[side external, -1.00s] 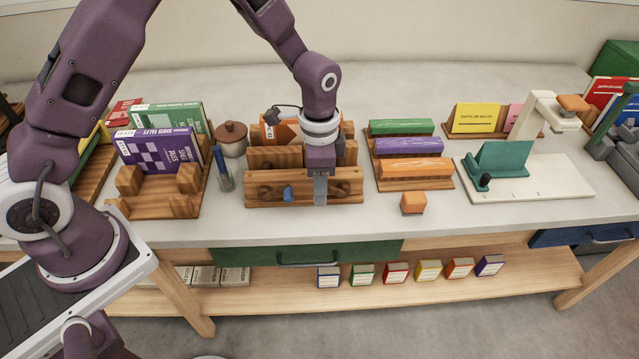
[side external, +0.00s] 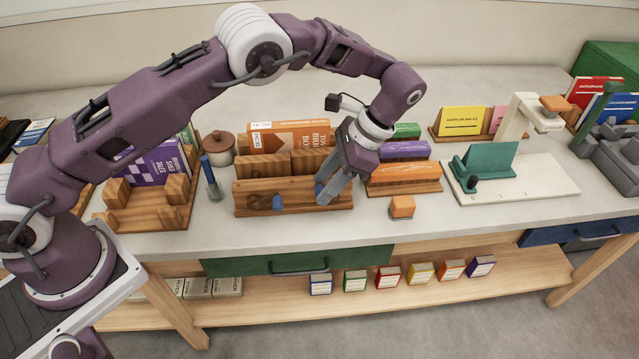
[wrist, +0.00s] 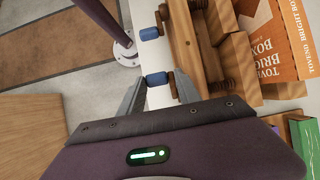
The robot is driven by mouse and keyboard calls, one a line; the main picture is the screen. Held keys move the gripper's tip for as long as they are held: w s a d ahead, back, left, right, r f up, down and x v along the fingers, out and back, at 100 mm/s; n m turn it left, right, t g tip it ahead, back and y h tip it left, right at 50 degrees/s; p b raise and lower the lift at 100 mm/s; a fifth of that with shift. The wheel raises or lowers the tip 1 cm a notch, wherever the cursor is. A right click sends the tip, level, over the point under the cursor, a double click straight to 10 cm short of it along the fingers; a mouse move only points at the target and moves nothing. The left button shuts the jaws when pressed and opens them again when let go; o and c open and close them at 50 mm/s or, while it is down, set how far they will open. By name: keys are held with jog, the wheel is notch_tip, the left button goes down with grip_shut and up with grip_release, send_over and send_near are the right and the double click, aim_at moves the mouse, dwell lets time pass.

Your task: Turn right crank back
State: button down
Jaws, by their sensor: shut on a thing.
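A wooden book press (side external: 250,208) stands at the middle front of the table, with an orange book (side external: 292,138) upright in it. Its left crank has a blue handle (side external: 277,202) on the front face, and this handle also shows in the wrist view (wrist: 150,33). My gripper (side external: 322,194) reaches down at a tilt from the upper right to the press's right front. In the wrist view its fingers (wrist: 158,76) are around the blue handle of the right crank (wrist: 157,80) and shut on it. The right crank's arm is mostly hidden by the fingers in the side view.
A block rack (side external: 405,188) with colored blocks stands close right of my gripper. An orange cube (side external: 402,206) lies in front of it. A book stand (side external: 150,216) and a cup with a blue pen (side external: 213,188) are to the left. The table's front edge is near.

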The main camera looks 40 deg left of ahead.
jog(key=shift+d+g+y, duration=0.3)
jog(key=shift+d+g, duration=0.2)
jog(key=shift+d, duration=0.2)
jog(key=c, duration=1)
grip_release()
jog(key=shift+c, duration=0.2)
jog(key=shift+w+a, duration=0.15)
jog(key=shift+r, duration=0.1)
